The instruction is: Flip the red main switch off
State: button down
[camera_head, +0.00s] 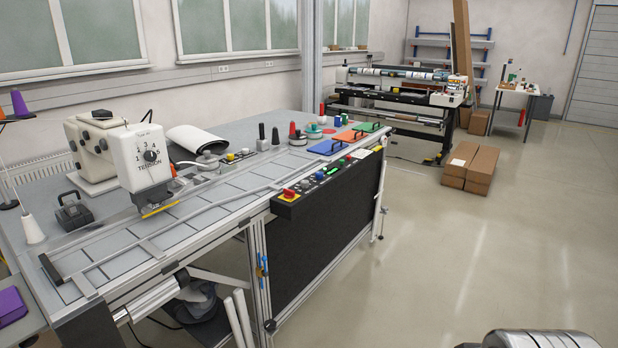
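A red knob (288,193) on a yellow base sits at the left end of the black control panel (291,206) on the workbench's front edge. It is the most prominent red control on that panel. I cannot tell for certain that it is the main switch, nor read its position. Green, blue and other small controls follow to its right along the panel. My gripper's fingers are not in view.
The workbench (210,212) carries a white sewing machine (142,160), rails and colored plates. Two cardboard boxes (469,168) lie on the floor behind it. A long black machine (398,98) stands farther back. The floor right of the bench (450,250) is mostly clear.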

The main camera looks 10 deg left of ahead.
aim_at(288, 193)
jog(key=u, duration=0.05)
jog(key=i, duration=1.6)
jog(key=u, duration=0.7)
jog(key=i, duration=0.55)
jog(key=u, duration=0.9)
jog(key=i, duration=0.6)
jog(key=u, duration=0.3)
